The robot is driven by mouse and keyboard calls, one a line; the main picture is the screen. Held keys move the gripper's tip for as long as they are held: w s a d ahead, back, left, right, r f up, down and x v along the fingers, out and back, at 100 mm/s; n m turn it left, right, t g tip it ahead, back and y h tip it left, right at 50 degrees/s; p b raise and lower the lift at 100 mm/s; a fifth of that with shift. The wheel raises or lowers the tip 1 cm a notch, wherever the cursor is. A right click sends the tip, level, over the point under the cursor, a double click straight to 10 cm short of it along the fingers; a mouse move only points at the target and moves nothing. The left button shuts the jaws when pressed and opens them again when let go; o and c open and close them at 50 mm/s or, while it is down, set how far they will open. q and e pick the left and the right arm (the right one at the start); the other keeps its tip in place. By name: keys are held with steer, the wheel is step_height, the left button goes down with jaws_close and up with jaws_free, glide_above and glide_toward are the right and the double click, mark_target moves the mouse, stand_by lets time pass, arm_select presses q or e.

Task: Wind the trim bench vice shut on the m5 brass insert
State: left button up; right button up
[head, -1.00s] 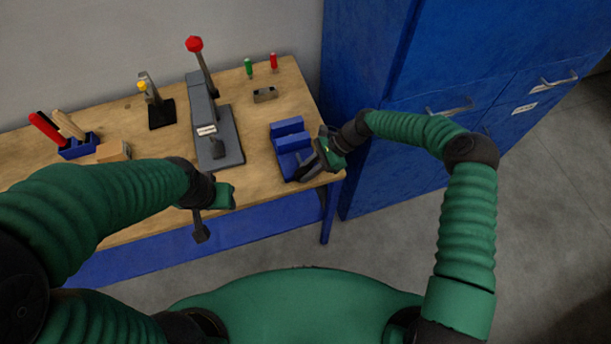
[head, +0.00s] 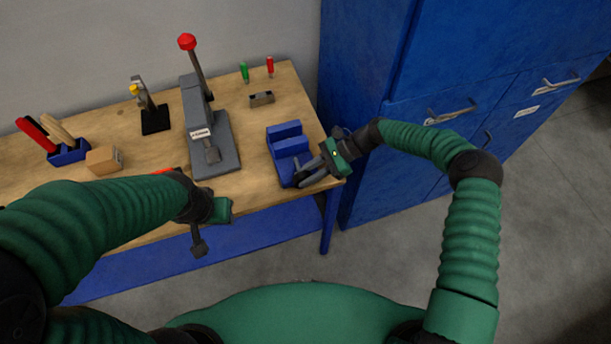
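The blue bench vice (head: 285,130) stands near the right front corner of the wooden bench, with a gap between its two upright blocks. My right gripper (head: 306,176) is at the vice's front right side, its grey fingers close to the vice's front end. Whether they touch or hold the handle is too small to tell. The brass insert cannot be made out. My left gripper (head: 198,243) hangs just past the bench's front edge, left of the vice and apart from it; its finger opening cannot be made out.
A grey lever press (head: 223,155) with a red knob stands mid-bench. A small toggle clamp (head: 155,120), a blue tool holder (head: 68,155) and a wooden block (head: 103,160) are to the left. A grey block (head: 262,99) lies behind the vice. A blue cabinet (head: 362,85) stands close on the right.

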steer(key=o, duration=0.4)
steer(key=shift+w+d, duration=0.1)
steer(key=shift+c, duration=0.2)
steer(key=b+v, duration=0.4)
steer(key=v, duration=1.2)
steer(key=shift+d, duration=0.4)
steer(key=shift+w+r, duration=0.1)
steer(key=shift+w, duration=0.05)
